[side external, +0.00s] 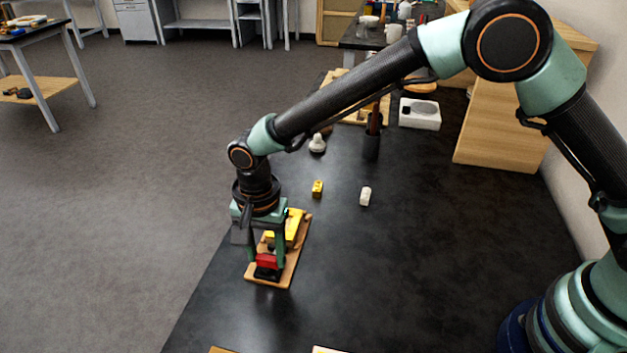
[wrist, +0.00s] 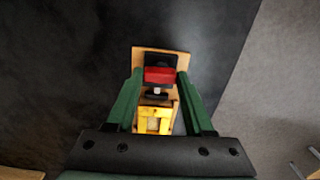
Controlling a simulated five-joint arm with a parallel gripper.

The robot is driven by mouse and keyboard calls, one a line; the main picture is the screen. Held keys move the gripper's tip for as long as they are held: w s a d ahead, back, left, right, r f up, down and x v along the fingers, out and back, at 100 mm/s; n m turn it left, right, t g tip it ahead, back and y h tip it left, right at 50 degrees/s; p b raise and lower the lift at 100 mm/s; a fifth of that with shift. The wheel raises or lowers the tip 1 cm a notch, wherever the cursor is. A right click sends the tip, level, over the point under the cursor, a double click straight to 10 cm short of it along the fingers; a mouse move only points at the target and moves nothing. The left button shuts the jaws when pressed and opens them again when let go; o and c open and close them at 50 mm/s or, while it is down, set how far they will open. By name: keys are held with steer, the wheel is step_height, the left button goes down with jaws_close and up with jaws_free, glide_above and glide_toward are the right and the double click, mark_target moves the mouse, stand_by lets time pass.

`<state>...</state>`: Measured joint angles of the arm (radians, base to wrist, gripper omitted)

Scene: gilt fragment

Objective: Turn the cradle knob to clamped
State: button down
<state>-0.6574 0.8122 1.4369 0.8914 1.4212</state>
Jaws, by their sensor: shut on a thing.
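The cradle's wooden board (side external: 287,268) lies near the left edge of the dark bench; it also shows in the wrist view (wrist: 144,57). The red knob (side external: 266,260) is a short bar on a black base at the board's near end, and in the wrist view the red knob (wrist: 160,75) lies crosswise between my fingers. A yellow piece (side external: 293,226) sits on the board behind it; in the wrist view it is a yellow frame (wrist: 154,121). My gripper (side external: 265,257) points down, shut on the red knob, with a finger at each end. The knob's markings cannot be read.
A small yellow block (side external: 317,188) and a small white block (side external: 365,196) lie behind the cradle. A dark cup with tools (side external: 371,143), a white knobbed object (side external: 317,143) and a white tray (side external: 420,114) stand farther back. The bench right of the cradle is clear.

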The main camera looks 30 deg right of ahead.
steer(key=n, duration=0.8)
steer(key=shift+n, duration=0.3)
steer(key=n, duration=0.8)
steer(key=shift+n, duration=0.6)
steer(key=shift+c, duration=1.4)
jaws_free()
